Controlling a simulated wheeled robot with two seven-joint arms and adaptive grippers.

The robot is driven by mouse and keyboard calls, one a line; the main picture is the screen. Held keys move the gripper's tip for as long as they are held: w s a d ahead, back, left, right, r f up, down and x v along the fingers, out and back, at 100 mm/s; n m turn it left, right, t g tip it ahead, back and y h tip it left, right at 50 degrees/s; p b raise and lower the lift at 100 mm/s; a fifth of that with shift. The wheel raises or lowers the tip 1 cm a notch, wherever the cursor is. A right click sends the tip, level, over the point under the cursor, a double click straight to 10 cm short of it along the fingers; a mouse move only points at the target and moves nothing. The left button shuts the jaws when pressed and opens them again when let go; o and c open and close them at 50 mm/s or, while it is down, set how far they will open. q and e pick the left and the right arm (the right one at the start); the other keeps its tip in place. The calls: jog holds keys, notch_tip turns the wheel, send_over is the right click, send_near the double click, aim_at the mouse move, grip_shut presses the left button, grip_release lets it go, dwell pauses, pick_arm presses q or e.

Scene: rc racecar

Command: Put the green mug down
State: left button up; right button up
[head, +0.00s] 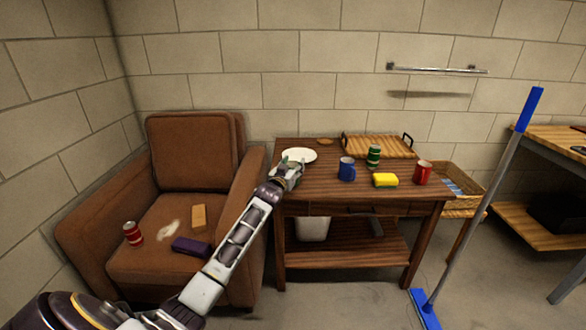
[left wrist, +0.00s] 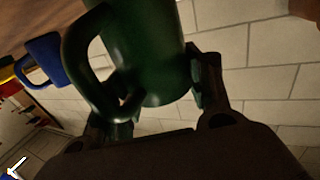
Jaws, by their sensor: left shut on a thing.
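My left gripper (head: 289,173) is at the left end of the wooden table (head: 330,190), just in front of the white plate (head: 299,155). It is shut on the green mug (left wrist: 148,55), which fills the upper middle of the left wrist view between the fingers. The mug's handle points left in that view. In the head view the mug is mostly hidden by the gripper, and I cannot tell whether it touches the tabletop. My right gripper is not in view.
A wooden tray (head: 395,147) lies at the back. A brown armchair (head: 165,243) is left. The table's front left is bare.

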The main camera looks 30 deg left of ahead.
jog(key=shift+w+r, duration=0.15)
pick_arm(q)
jog(key=o, duration=1.2)
jog(key=shift+f, duration=0.1)
jog(key=shift+s+d+p, duration=0.25)
jog(key=shift+s+p, duration=0.2)
jog(key=shift+s, duration=0.7)
jog(key=shift+s+d+p, duration=0.2)
jog(key=shift+s+p, duration=0.2)
jog(key=shift+s, duration=0.7)
jog(key=shift+s+d, duration=0.1)
jog(key=shift+s, duration=0.55)
jog(key=shift+s+d+p, duration=0.2)
jog(key=shift+s+p, duration=0.25)
jog(key=shift+s, duration=0.25)
jog(key=shift+s+d+p, duration=0.2)
jog(key=shift+s+p, duration=0.1)
jog(key=shift+s, duration=0.85)
jog(key=shift+s+d+p, duration=0.2)
jog(key=shift+s+p, duration=0.1)
jog(key=shift+s, duration=0.85)
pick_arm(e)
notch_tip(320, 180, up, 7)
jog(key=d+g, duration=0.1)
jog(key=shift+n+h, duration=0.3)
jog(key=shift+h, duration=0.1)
